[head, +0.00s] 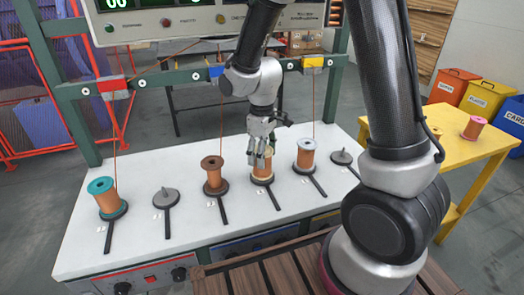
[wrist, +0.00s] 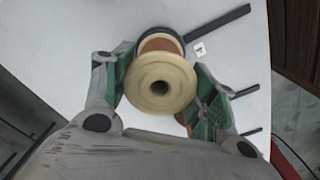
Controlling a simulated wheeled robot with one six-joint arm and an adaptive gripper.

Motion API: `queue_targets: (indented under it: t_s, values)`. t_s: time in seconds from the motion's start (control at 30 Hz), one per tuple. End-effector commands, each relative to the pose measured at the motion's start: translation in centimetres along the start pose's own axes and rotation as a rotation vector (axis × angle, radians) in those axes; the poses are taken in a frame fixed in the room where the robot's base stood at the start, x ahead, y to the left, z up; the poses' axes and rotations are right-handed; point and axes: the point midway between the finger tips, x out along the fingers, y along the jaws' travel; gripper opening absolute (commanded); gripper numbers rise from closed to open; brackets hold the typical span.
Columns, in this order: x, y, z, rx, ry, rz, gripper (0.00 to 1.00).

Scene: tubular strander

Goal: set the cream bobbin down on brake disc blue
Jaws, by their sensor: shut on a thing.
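The cream bobbin (head: 262,168), wound with copper-coloured wire, stands upright in my gripper (head: 261,148) over a dark brake disc (head: 274,199) with a long arm. In the wrist view its cream flange (wrist: 161,82) faces the camera. My gripper (wrist: 163,88) is shut on it, with green-padded fingers on both sides. The dark disc rim (wrist: 178,39) shows behind the bobbin. I cannot tell whether the bobbin touches the disc. A blue block (head: 216,72) sits on the rail above the row; no blue marking shows clearly on the disc.
A brown bobbin (head: 213,172) and a white-topped bobbin (head: 305,155) stand close on either side. A teal bobbin (head: 106,197) is at the left. Bare discs (head: 166,196) (head: 342,158) show on the white table (head: 140,240). A pink bobbin (head: 474,127) stands on a yellow table (head: 455,165).

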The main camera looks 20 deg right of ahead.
Motion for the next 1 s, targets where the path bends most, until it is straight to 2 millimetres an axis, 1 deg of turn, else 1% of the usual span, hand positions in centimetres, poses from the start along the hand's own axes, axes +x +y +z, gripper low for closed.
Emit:
queue_targets:
  t_s: [0.17,0.2,0.27,0.3,0.33,0.63,0.73,0.87,1.0]
  values:
    - [0.0,0.0,0.0,0.000,0.001,0.001,0.05]
    - [-0.1,0.0,0.0,0.000,0.001,0.001,0.61]
    - [-0.1,0.0,0.0,0.000,0.001,0.001,0.72]
    - [-0.1,0.0,0.0,0.000,0.001,0.001,0.79]
    - [0.0,0.0,0.0,0.000,0.001,0.000,0.82]
    - [0.0,0.0,0.0,0.000,-0.001,-0.001,0.82]
    - [-0.5,0.0,0.0,0.000,0.001,0.000,0.82]
    - [-2.5,0.0,-0.1,0.000,0.004,0.002,0.82]
    - [-5.7,0.1,-0.1,0.000,0.006,0.002,0.82]
